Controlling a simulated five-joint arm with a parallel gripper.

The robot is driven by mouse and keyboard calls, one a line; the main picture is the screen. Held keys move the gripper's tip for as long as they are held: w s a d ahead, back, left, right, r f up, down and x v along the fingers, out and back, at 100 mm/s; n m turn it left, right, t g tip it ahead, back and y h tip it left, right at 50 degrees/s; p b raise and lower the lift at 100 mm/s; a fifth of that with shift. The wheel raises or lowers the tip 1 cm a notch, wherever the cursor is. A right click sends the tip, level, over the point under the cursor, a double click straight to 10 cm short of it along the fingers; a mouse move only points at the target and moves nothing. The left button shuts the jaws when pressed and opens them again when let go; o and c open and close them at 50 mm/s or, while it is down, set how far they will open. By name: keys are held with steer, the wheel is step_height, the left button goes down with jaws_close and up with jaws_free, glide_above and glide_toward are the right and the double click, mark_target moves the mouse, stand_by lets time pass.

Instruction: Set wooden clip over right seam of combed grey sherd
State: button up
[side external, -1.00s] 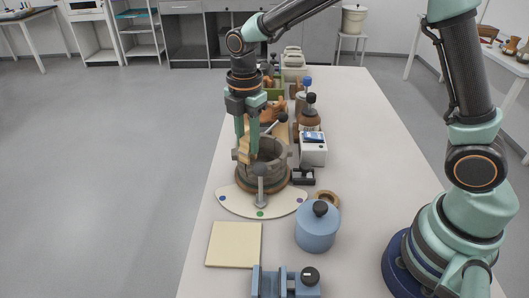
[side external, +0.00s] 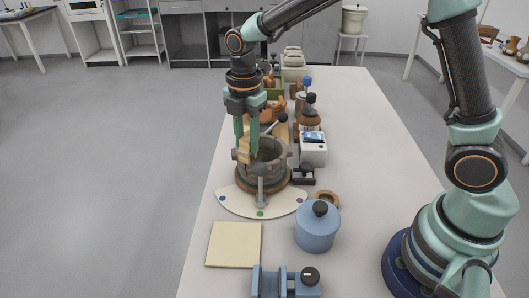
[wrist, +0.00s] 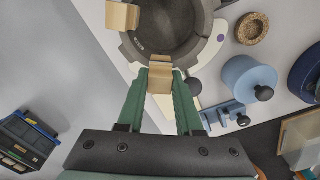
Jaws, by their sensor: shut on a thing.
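A grey-brown round vessel (side external: 270,172) stands on the work table, and its open mouth (wrist: 175,22) fills the top of the wrist view. The combed grey sherd (wrist: 138,46) appears to be the wall piece with small marks on its rim. My gripper (side external: 247,150) is over the vessel's left rim, fingers pointing down. In the wrist view my gripper (wrist: 160,86) is shut on a wooden clip (wrist: 160,77), which overlaps the rim beside that sherd. Whether it is seated on the seam cannot be told. A second wooden clip (wrist: 122,16) sits on the rim at upper left.
A pale board with coloured dots (side external: 235,204) lies under the vessel, with a grey post (side external: 261,190) in front. A blue lidded pot (side external: 317,228), cork ring (side external: 326,198), cream slab (side external: 234,244) and blue clamp (side external: 286,282) stand nearer.

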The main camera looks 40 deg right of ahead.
steer(key=shift+f, duration=0.65)
stand_by(0.7)
stand_by(0.3)
steer(key=o, duration=0.9)
steer(key=shift+r, duration=0.15)
steer(key=shift+r, duration=2.15)
